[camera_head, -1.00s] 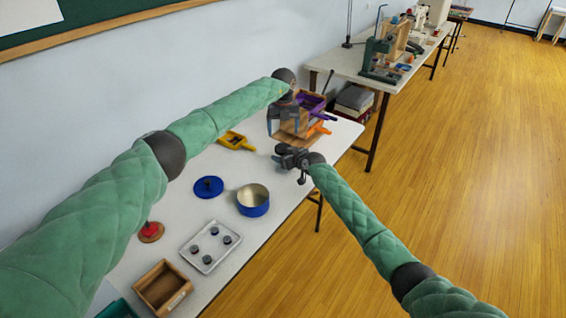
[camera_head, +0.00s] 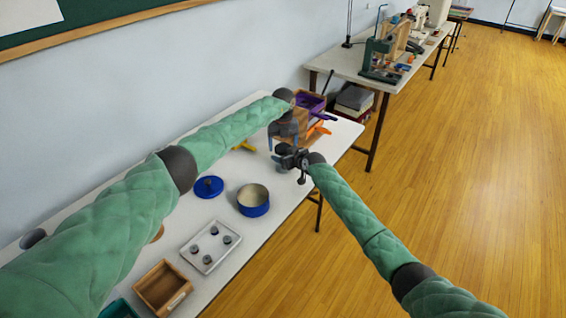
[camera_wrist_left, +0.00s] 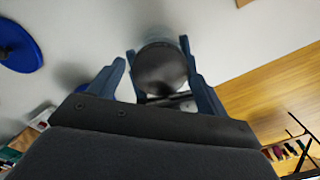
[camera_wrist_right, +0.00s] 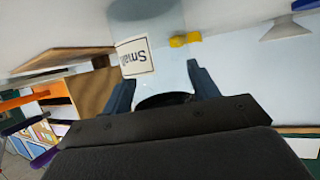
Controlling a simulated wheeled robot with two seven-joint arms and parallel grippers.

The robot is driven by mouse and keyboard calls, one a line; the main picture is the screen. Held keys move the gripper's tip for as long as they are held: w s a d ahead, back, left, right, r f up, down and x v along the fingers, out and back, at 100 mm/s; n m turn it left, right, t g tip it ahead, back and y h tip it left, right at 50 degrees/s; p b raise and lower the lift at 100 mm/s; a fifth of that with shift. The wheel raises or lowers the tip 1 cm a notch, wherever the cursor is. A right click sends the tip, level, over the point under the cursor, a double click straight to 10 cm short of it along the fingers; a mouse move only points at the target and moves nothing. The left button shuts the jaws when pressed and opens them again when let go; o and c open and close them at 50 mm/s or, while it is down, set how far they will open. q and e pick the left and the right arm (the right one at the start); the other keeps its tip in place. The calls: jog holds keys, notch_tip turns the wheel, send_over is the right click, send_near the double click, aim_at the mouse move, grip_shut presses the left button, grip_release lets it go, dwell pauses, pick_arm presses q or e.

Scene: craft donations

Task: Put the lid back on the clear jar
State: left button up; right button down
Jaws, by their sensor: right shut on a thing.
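The clear jar (camera_wrist_right: 155,20), with a white label starting "Sma", stands in front of my right gripper (camera_wrist_right: 163,80) in the right wrist view. My right gripper (camera_head: 282,156) is shut on the jar in the head view, where the jar is mostly hidden. A dark round disc (camera_wrist_left: 160,68), seemingly the lid, lies between the fingertips of my left gripper (camera_wrist_left: 160,55), with clear jar wall visible behind it. My left gripper (camera_head: 283,132) is above the right one and open around the disc. I cannot tell whether the lid is seated on the jar.
A wooden crate (camera_head: 315,131) is close behind the grippers.

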pick_arm(q)
jog(key=c, duration=0.8)
jog(key=shift+m, duration=1.6)
jog(key=shift+c, duration=0.2)
jog(key=o, duration=1.1)
jog(key=shift+r, duration=2.25)
jog(key=shift+c, duration=0.4)
